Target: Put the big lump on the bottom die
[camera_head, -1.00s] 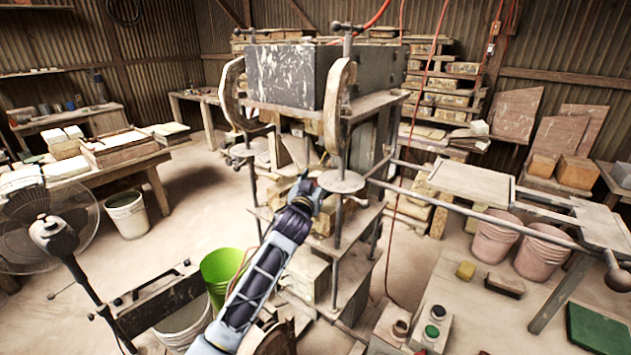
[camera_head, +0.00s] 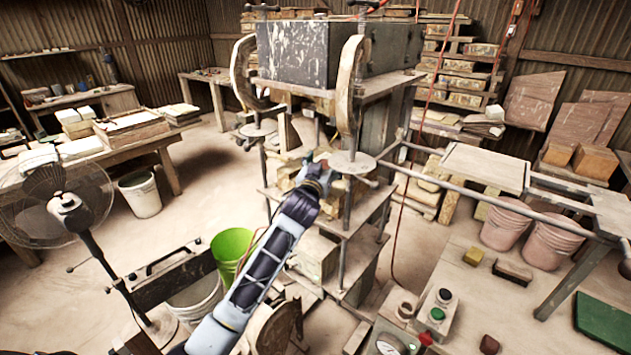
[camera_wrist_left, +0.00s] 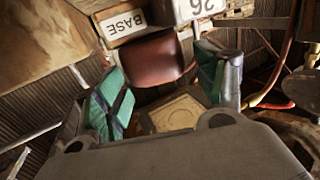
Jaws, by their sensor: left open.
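My left gripper (camera_head: 322,168) reaches in between the posts of the press (camera_head: 300,50), below its big dark upper block. In the left wrist view the gripper (camera_wrist_left: 168,88) is open, its green-padded fingers apart. A smooth reddish-brown lump (camera_wrist_left: 152,59) shows just beyond the fingertips, next to a plate marked BASE (camera_wrist_left: 122,22); I cannot tell whether they touch it. A tan square block with a raised round pattern (camera_wrist_left: 175,112), perhaps the bottom die, shows between the fingers. My right gripper is not in view.
Press posts with round discs (camera_head: 352,162) stand close beside my gripper. A green bucket (camera_head: 232,248) and a fan (camera_head: 62,203) stand to the left. A control box (camera_head: 437,310) with buttons is at the front. A rail frame (camera_head: 487,168) runs off to the right.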

